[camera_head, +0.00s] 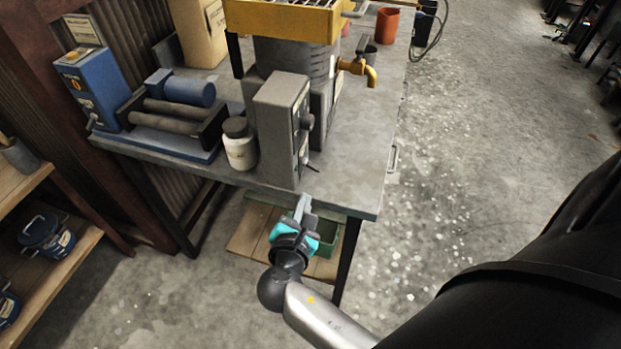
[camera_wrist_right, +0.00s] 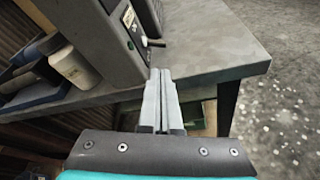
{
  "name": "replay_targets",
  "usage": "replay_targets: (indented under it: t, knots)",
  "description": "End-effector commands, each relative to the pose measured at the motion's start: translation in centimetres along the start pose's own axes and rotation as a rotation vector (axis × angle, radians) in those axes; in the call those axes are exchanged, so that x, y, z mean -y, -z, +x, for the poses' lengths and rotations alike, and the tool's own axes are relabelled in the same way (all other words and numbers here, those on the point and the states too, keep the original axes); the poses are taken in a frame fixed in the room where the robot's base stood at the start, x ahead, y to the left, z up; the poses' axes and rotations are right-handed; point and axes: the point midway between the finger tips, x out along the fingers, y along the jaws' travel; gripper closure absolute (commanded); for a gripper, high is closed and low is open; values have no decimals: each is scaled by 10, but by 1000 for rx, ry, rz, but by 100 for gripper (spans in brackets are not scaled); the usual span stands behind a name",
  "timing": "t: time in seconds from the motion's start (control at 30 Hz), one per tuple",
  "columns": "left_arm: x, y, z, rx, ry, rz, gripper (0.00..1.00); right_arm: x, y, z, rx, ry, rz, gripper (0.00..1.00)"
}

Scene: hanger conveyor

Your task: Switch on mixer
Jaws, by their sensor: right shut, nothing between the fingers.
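The mixer (camera_head: 281,120) is a grey box-shaped unit near the front edge of the metal table, with a round dark knob on its right face. A small lever switch (camera_head: 313,167) sticks out low on that face; in the right wrist view the switch (camera_wrist_right: 152,42) shows on a panel beside a green button. My right gripper (camera_head: 303,203) is shut and empty, just in front of the table's front edge and below the switch. In the right wrist view its fingers (camera_wrist_right: 161,75) point toward the mixer's base, apart from the switch. My left gripper is not in view.
The grey table (camera_head: 345,190) has bare top to the right of the mixer. A white jar (camera_head: 239,150) stands left of the mixer, beside a blue roller machine (camera_head: 165,140). A brass tap (camera_head: 358,70) juts out behind. A green crate (camera_head: 325,239) sits under the table.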

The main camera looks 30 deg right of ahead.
Motion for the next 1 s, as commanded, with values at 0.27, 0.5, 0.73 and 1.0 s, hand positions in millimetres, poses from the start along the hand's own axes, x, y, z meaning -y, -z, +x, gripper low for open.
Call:
replay_targets:
  t: [0.27,0.5,0.73,1.0]
  knots:
    - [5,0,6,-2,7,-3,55,0,0,36,4,-2,-1,100]
    - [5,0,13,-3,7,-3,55,0,0,78,2,0,0,100]
    - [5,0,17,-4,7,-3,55,0,0,98,1,0,0,100]
    - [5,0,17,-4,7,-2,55,0,0,100,0,0,1,100]
